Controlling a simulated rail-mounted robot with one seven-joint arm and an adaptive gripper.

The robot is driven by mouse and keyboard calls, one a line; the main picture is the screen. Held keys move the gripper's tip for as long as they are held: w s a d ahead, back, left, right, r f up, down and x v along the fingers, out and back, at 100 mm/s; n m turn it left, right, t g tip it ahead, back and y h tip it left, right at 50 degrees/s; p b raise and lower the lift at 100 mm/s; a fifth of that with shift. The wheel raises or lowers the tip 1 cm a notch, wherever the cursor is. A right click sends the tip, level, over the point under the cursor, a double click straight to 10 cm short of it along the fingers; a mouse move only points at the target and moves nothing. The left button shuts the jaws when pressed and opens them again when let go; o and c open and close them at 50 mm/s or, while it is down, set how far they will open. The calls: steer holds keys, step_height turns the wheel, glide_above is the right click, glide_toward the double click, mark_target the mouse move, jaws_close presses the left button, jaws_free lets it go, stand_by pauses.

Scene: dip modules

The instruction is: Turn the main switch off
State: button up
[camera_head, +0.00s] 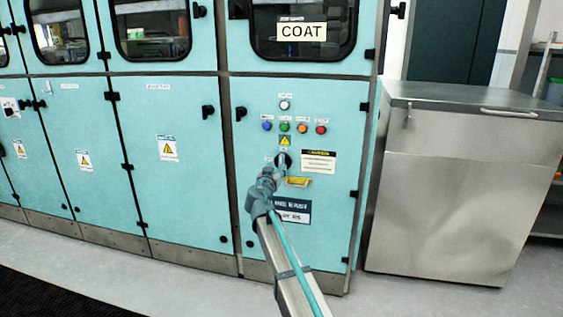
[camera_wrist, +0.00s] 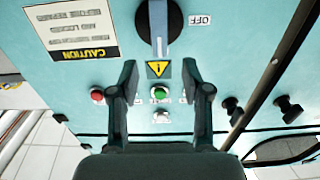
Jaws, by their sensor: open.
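The main switch (camera_head: 284,159) is a round black rotary knob on the right-hand turquoise cabinet door, partly hidden by my arm in the head view. In the wrist view the switch (camera_wrist: 145,24) is at the top centre, with a grey-blue handle bar standing vertical in the picture. An OFF label (camera_wrist: 199,19) is to its right there. My gripper (camera_wrist: 159,66) is open and empty, its two fingers spread either side of the handle's line. The gripper (camera_head: 276,172) is close in front of the switch in the head view; contact cannot be told.
A yellow warning triangle (camera_wrist: 159,69), a green button (camera_wrist: 159,92) and a red button (camera_wrist: 97,96) are near my fingers. A caution plate (camera_head: 318,162) is right of the switch. Black door latches (camera_head: 241,113) stick out. A steel cabinet (camera_head: 455,195) stands at right.

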mark_target(281, 161)
steer(key=b+x, duration=0.1)
steer(key=x, duration=0.8)
steer(key=shift+f, duration=0.1)
steer(key=shift+c, duration=0.3)
jaws_close()
